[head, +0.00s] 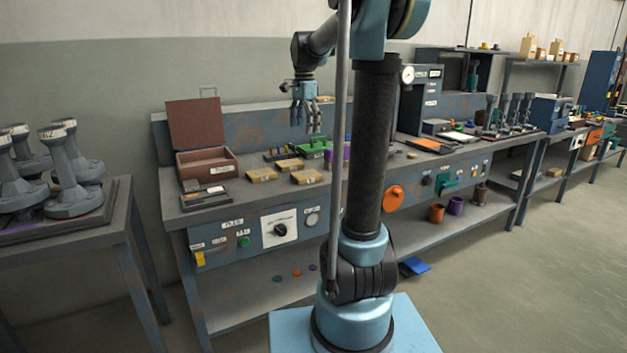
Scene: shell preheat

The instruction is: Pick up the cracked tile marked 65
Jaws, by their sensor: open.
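Several small tan blocks or tiles lie on the workbench (240,192) in the head view. One tan tile (261,175) is at the left, another (290,164) lies behind, and a third (307,177) is at the right front. Their markings and any cracks are too small to read, so I cannot tell which is marked 65. My gripper (308,128) points down with its fingers apart and empty. It hangs above the bench, over or behind the tiles in the picture, apart from them.
An open brown box (206,163) stands left of the tiles, with a dark tray (204,196) in front. A green item (314,147) and a purple item (346,152) stand behind the tiles. My arm hides part of the bench. A blue item (414,267) lies low below the bench.

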